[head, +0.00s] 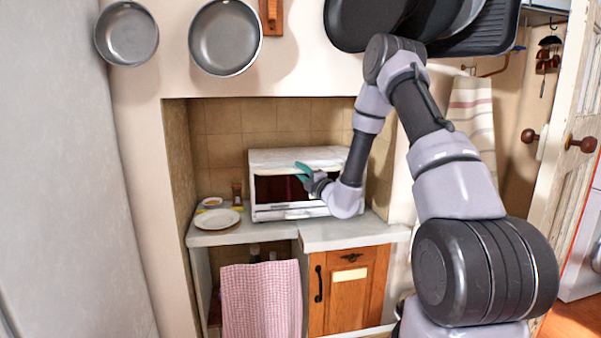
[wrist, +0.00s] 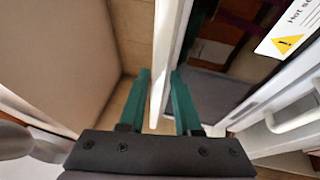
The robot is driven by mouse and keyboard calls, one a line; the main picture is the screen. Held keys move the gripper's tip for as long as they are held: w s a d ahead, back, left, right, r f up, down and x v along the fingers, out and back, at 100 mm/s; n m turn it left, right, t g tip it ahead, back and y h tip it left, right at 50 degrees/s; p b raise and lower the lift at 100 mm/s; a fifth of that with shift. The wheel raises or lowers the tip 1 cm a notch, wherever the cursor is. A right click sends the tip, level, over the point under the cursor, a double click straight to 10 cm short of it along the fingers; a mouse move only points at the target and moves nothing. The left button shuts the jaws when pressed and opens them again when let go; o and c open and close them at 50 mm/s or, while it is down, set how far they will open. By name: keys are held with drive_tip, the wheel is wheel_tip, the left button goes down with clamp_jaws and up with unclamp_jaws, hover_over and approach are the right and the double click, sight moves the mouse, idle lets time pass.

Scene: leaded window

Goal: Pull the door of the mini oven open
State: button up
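The white mini oven (head: 300,158) stands on the counter in the alcove, its front facing me. Its dark door window (head: 277,188) shows upright in the head view, and the door looks shut. My gripper (head: 300,173) is at the upper front of the oven, partly hiding the door. In the wrist view, the two green fingers of my gripper (wrist: 159,85) are apart, with a white bar-like edge (wrist: 164,50) of the oven front between them. I cannot tell whether they touch it. Dark door glass with a yellow warning label (wrist: 288,42) lies to its right.
A white plate (head: 214,220) and small items stand on the counter left of the oven. A checked towel (head: 261,300) and a wooden cupboard door (head: 348,290) are below. The alcove's side walls are close. Pans (head: 225,38) hang above; the space before the oven looks clear.

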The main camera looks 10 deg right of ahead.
clamp_jaws()
idle(1.4)
